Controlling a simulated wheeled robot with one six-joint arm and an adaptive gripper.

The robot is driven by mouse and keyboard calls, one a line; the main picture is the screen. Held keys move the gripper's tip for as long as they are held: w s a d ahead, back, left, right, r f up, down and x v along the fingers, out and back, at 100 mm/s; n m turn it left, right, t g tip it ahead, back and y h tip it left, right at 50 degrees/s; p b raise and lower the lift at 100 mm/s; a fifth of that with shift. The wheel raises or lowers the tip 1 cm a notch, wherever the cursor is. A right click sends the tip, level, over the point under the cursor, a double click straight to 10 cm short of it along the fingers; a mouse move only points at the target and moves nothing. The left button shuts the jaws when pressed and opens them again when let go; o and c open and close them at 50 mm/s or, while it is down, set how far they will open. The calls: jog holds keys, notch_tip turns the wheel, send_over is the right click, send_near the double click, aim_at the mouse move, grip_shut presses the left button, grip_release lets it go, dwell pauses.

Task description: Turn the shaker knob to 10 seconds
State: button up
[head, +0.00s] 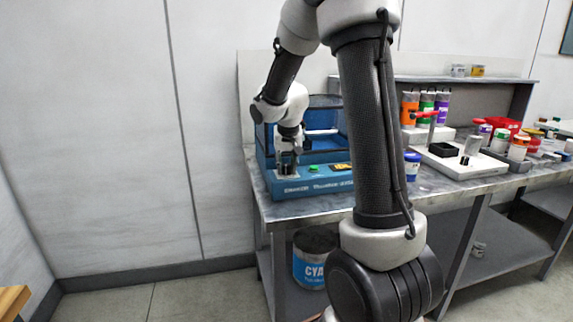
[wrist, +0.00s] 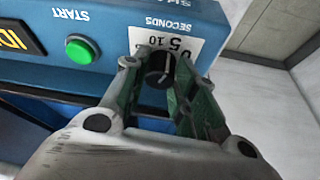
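The blue shaker machine (head: 326,186) stands at the left end of the workbench. My gripper (wrist: 160,70) is open, with one finger on each side of the knob. I cannot tell whether either finger touches it. In the head view my gripper (head: 287,168) is over the left end of the panel, hiding the knob.
A green START button (wrist: 81,50) and a yellow display (wrist: 14,38) are along the same panel. A paint can (head: 312,270) is under the bench.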

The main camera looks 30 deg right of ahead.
jog(key=shift+n, duration=0.4)
jog(key=shift+c, duration=0.3)
jog(key=n+y, duration=0.1)
jog(key=n, duration=0.2)
jog(key=shift+d+t, duration=0.15)
jog(key=shift+t, duration=0.15)
jog(key=shift+n+y, duration=1)
jog(key=shift+n, duration=1)
jog(key=shift+d, duration=0.1)
jog(key=o, duration=1)
jog(key=shift+r, duration=0.15)
jog(key=v, duration=0.7)
jog(key=shift+s+r, duration=0.15)
jog(key=shift+r, duration=0.2)
